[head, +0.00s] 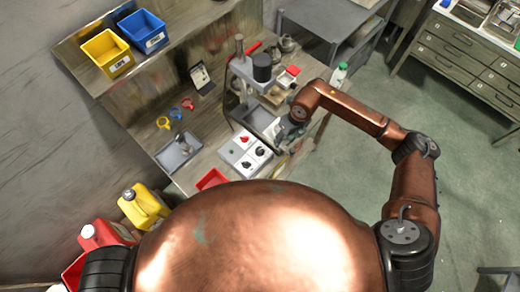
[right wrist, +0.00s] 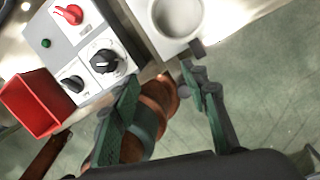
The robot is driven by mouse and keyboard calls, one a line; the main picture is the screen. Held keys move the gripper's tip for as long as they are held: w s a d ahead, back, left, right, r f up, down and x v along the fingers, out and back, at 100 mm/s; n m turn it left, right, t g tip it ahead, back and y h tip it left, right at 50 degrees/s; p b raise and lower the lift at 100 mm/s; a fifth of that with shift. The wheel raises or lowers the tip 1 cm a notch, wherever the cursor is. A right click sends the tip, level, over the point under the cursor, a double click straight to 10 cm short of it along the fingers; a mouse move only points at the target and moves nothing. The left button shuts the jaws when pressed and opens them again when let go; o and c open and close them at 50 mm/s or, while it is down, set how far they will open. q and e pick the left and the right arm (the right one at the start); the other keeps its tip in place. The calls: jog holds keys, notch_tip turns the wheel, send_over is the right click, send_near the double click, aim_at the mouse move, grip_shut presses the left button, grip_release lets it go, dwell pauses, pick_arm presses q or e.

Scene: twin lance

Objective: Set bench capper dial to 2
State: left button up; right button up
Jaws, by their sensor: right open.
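The bench capper (head: 262,70) stands on the workbench, with a pale control panel (head: 240,158) at its front. In the right wrist view the panel has a red knob (right wrist: 70,13), a green button (right wrist: 46,43), a large black dial (right wrist: 105,60) and a smaller black dial (right wrist: 72,84). The dial numbers are too small to read. My right gripper (right wrist: 160,75) is open, its fingers apart to the right of the large dial and not around it. In the head view my right gripper (head: 283,135) is just right of the panel. My left gripper is out of view.
A red bin (right wrist: 32,103) is beside the panel. A white piece with a round cup (right wrist: 178,15) is above my right gripper in the wrist view. A metal tray (head: 178,152) and coloured rings (head: 175,112) are left on the bench. Open green floor (head: 360,150) is to the right.

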notch_tip(320, 180, up, 3)
jog(key=n+h+b, duration=0.1)
jog(key=h+b, duration=0.1)
send_over(260, 149)
jog(key=shift+s+a+r+g, duration=0.1)
jog(key=shift+g, duration=0.2)
jog(key=shift+n, duration=0.3)
jog(key=shift+f+p, duration=0.85)
jog(key=shift+f, duration=2.95)
jog(key=shift+c, duration=0.3)
grip_shut()
